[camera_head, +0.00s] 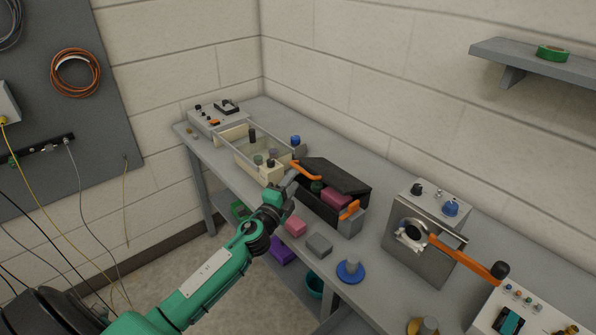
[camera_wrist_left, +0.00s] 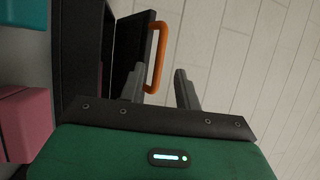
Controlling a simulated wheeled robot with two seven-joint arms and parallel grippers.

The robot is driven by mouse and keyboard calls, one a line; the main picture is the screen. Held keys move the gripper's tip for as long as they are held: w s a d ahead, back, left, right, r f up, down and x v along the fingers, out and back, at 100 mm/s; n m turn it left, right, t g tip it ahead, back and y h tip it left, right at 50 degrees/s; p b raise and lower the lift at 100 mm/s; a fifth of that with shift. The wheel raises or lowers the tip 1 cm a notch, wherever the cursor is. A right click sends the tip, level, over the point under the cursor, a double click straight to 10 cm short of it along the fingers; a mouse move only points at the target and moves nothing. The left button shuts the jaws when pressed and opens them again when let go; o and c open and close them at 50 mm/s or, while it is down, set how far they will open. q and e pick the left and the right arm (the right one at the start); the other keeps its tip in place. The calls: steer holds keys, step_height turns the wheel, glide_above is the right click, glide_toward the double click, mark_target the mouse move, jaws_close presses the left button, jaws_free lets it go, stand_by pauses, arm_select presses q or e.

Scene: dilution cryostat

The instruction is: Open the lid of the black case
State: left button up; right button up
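The black case (camera_head: 328,211) stands on the bench, with its dark lid (camera_head: 338,176) raised at a tilt, so a pink block and a dark green item show inside. An orange handle (camera_head: 305,171) is at the lid's left end, and an orange latch or handle (camera_head: 350,209) is at the case's front right. My left gripper (camera_head: 291,181) is at the case's left end. In the left wrist view its two fingers (camera_wrist_left: 160,78) are apart, with the orange handle (camera_wrist_left: 161,57) appearing between them; contact cannot be told. My right gripper is not in view.
A clear-walled bin (camera_head: 243,156) stands left of the case. A pink block (camera_head: 295,226), a grey block (camera_head: 319,244) and a blue knobbed disc (camera_head: 351,270) lie along the front edge. A grey device (camera_head: 415,245) with an orange lever stands to the right.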

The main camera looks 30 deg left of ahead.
arm_select(q)
steer(key=shift+w+a+r, duration=0.1)
steer(key=shift+w+r, duration=0.05)
steer(key=shift+w, duration=1.05)
steer(key=shift+w+r, duration=0.15)
steer(key=shift+w, duration=1)
steer(key=shift+c, duration=0.4)
jaws_close()
